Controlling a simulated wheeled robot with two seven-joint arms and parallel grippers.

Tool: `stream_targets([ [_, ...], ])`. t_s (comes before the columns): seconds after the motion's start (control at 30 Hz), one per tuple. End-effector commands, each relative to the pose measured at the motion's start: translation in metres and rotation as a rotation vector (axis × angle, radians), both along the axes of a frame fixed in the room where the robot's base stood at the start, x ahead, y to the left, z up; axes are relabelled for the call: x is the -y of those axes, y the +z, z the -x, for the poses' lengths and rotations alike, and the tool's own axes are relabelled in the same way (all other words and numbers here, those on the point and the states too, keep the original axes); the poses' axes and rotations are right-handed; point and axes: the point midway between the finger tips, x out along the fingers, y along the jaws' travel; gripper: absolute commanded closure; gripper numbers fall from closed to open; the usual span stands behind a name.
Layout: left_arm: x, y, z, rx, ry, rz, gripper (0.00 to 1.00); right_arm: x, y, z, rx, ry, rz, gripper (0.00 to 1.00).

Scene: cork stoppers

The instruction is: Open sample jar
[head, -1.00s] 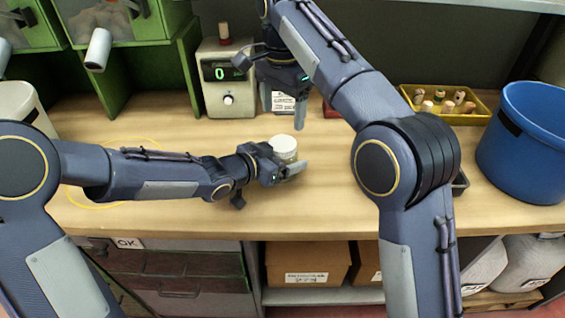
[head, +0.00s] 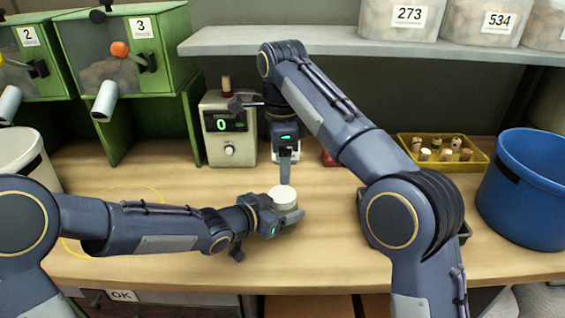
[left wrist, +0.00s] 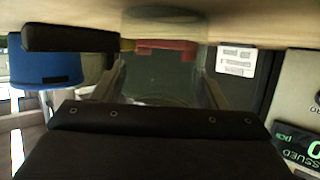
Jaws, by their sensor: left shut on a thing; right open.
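The sample jar (head: 291,214) stands on the bench in the head view, with its round white lid (head: 283,194) on top. My left gripper (head: 289,219) is shut on the jar's side from the left. My right gripper (head: 284,172) points down just above the lid and is open. From the head view I cannot tell whether its fingertips touch the lid. In the left wrist view, the two left fingers (left wrist: 161,85) stand on either side of a dark glassy area.
Behind stands a counter box (head: 228,130) showing 0. A yellow tray (head: 480,160) with several corks and a blue bin (head: 525,190) stand at the right. Green dispensers (head: 125,55) stand at back left. A shelf (head: 370,45) overhangs. The bench front is clear.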

Motion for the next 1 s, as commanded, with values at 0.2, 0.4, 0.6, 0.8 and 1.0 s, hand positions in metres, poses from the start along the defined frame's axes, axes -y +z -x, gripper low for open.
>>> stream_targets([
  [0.2, 0.0, 0.0, 0.0, 0.0, 0.0, 0.0, 0.97, 0.001, -0.007, 0.0, -0.002, -0.114, 0.001, 0.34],
  [0.4, 0.0, 0.0, 0.0, 0.0, 0.0, 0.0, 0.97, 0.002, -0.035, 0.0, -0.003, -0.114, 0.002, 0.34],
  [0.6, 0.0, 0.0, 0.0, 0.0, 0.0, 0.0, 0.97, 0.001, -0.064, 0.0, -0.002, -0.114, 0.0, 0.34],
  [0.8, 0.0, 0.0, 0.0, 0.0, 0.0, 0.0, 0.97, 0.001, -0.078, 0.0, 0.0, -0.114, -0.001, 0.34],
  [1.0, 0.0, 0.0, 0.0, 0.0, 0.0, 0.0, 0.97, 0.0, -0.08, 0.0, 0.001, -0.113, -0.001, 0.34],
])
